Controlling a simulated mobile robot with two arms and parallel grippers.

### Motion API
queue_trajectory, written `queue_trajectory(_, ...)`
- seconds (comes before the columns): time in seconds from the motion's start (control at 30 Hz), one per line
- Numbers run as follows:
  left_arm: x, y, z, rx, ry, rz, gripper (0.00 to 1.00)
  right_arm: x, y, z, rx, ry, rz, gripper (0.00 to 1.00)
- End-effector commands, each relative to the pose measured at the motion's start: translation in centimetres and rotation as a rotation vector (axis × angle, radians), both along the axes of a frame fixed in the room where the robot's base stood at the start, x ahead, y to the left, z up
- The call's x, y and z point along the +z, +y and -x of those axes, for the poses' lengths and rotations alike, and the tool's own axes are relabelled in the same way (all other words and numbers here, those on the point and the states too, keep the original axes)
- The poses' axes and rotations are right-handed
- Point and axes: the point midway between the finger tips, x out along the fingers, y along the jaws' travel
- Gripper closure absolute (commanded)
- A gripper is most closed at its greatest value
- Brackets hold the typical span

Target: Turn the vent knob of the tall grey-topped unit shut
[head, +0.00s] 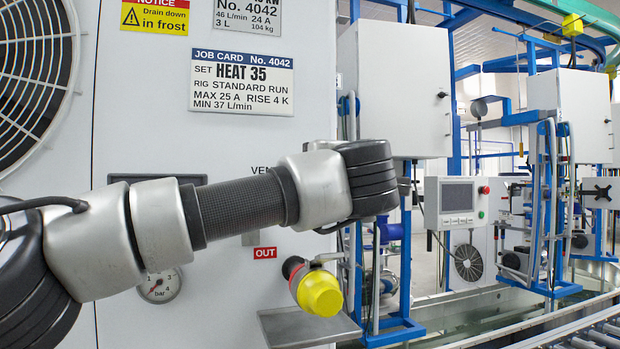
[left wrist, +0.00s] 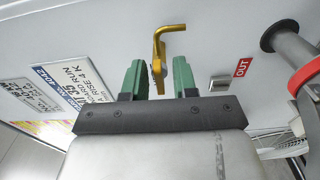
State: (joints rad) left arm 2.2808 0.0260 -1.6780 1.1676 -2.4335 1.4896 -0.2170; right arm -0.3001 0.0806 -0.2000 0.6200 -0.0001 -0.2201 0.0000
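The large white unit (head: 150,105) fills the left of the head view; its top is out of frame. A label starting "VEN" (head: 261,170) is partly covered by my left arm. The vent knob is hidden there. In the left wrist view a bent brass-coloured lever (left wrist: 160,50) stands out from the panel, apparently the vent knob. My left gripper (left wrist: 160,79) is open, with its green fingers on either side of the lever's lower part. The lever lies nearer the left finger; I cannot tell if they touch. My right gripper is in neither view.
A pipe outlet with a yellow cap (head: 319,291) sticks out below the red OUT label (head: 265,253), above a grey metal tray (head: 308,326). A pressure gauge (head: 160,286) and job card (head: 241,82) are on the panel. Blue-framed rigs and a roller conveyor are at right.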

Motion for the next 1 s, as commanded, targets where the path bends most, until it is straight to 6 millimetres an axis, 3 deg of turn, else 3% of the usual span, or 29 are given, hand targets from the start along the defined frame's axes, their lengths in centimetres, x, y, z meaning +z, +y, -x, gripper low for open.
queue_trajectory(0.37,0.0,-0.2,0.4,-0.002,-0.003,0.002,0.66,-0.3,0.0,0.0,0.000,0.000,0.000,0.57)
queue_trajectory(0.8,-0.2,-2.6,8.0,-0.002,-0.004,0.001,0.66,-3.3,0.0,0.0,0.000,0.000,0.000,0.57)
queue_trajectory(1.0,-0.1,-3.3,10.0,-0.001,-0.003,0.001,0.66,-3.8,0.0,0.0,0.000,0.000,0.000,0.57)
